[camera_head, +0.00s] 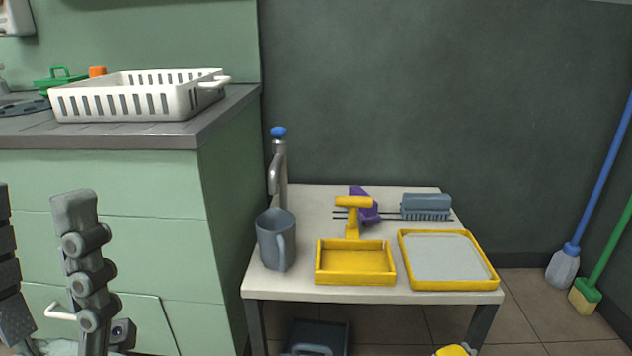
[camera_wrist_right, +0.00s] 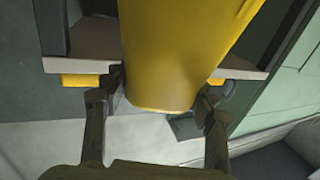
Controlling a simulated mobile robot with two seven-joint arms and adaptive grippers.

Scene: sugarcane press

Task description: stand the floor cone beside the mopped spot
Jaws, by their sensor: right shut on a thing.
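The yellow floor cone (camera_wrist_right: 185,50) fills the middle of the right wrist view, its narrow end between the two fingers of my right gripper (camera_wrist_right: 160,97). That gripper is shut on it. In the head view only a small yellow piece, probably the cone's top (camera_head: 455,351), shows at the bottom edge; my right gripper is out of that picture. My left gripper (camera_head: 42,275) is at the lower left of the head view, its fingers apart and nothing seen between them. I cannot make out the mopped spot in either view.
A low white table (camera_head: 300,291) carries a grey mug (camera_head: 277,240), yellow trays (camera_head: 355,265) and a brush (camera_head: 426,206). A dark bin (camera_head: 318,336) is under it. Green cabinets (camera_head: 100,180) stand left. A blue-handled mop (camera_head: 563,268) and green broom (camera_head: 585,295) lean right; tiled floor (camera_head: 540,318) shows.

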